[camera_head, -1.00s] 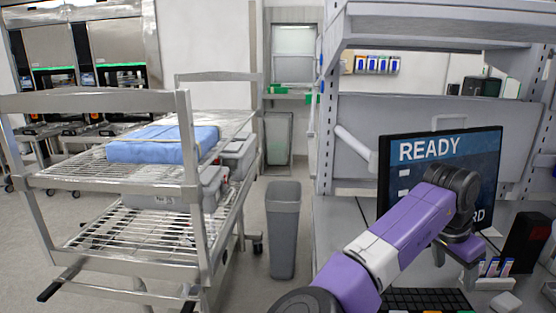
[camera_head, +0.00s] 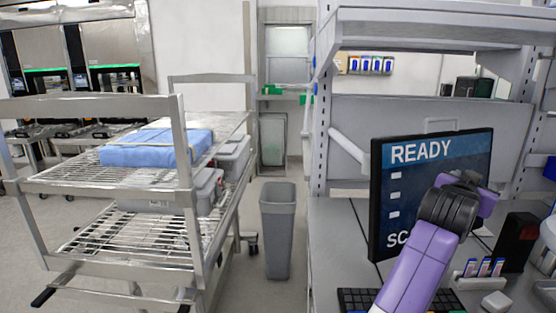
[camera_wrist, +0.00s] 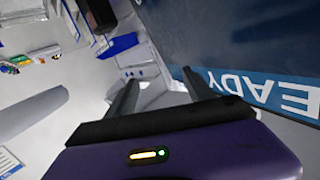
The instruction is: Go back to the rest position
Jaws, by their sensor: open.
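My purple arm reaches up in front of the workbench at the right of the head view, and its wrist covers part of the monitor (camera_head: 395,190) that reads READY. The gripper's fingers are hidden in the head view. In the wrist view my gripper (camera_wrist: 165,90) shows two dark fingers apart with nothing between them. The monitor (camera_wrist: 245,85) fills the right of the wrist view, close beside the right finger; I cannot tell whether they touch.
A wire cart (camera_head: 120,260) with a blue wrapped pack (camera_head: 155,147) and grey bins (camera_head: 208,188) stands left. A grey waste bin (camera_head: 278,230) stands in the aisle. A keyboard (camera_head: 360,299), a black device (camera_head: 516,242) and small vials (camera_head: 484,267) sit on the bench.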

